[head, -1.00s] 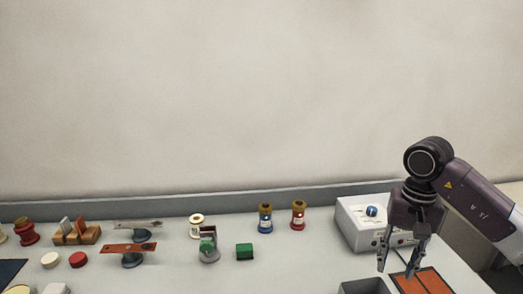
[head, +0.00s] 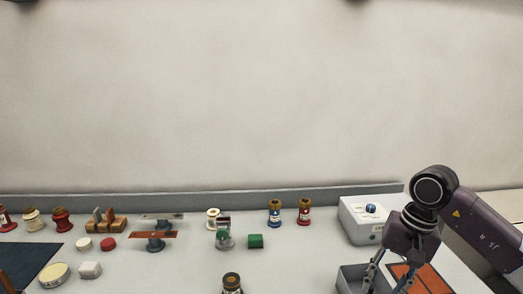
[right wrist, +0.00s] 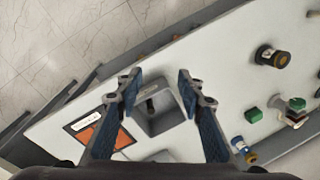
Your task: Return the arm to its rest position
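My right arm comes in from the right in the head view, and its gripper (head: 386,280) points down at the front right of the table. In the right wrist view the two fingers of this gripper (right wrist: 157,86) stand wide apart with nothing between them. A grey open tray (right wrist: 168,124) lies below and beyond the fingers, with a small dark piece inside it. The tray (head: 345,272) also shows in the head view, partly hidden by the gripper. My left arm and gripper are not in view.
An orange panel (head: 434,282) lies right of the tray. A white box with a blue knob (head: 357,224) stands behind. Blue (head: 275,215) and red (head: 304,214) spools, a green block (head: 255,241) and a dark-topped spool (head: 232,284) stand mid-table. A dark mat (head: 30,264) lies left.

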